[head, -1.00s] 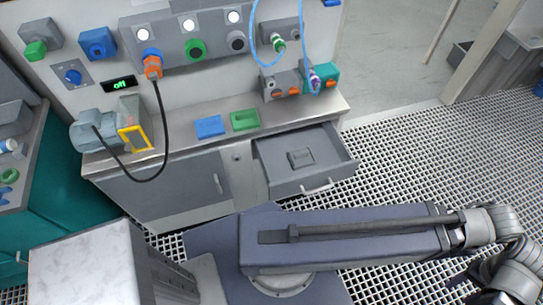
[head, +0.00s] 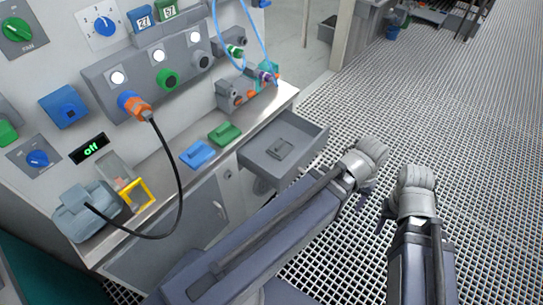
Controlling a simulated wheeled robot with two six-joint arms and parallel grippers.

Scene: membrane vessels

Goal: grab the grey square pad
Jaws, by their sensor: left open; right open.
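The grey square pad (head: 280,149) lies flat on the floor of the open grey drawer (head: 309,151) under the counter. My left gripper (head: 366,196) is to the right of the drawer and lower in the picture, apart from the pad, over the grated floor. It is small and dark below its pale wrist; it is open and I see nothing in it. My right gripper (head: 386,211) is just right of the left one, also over the grating. It is open, partly hidden by its wrist, and appears empty.
A blue pad (head: 197,154) and a green pad (head: 225,133) lie on the counter above the drawer.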

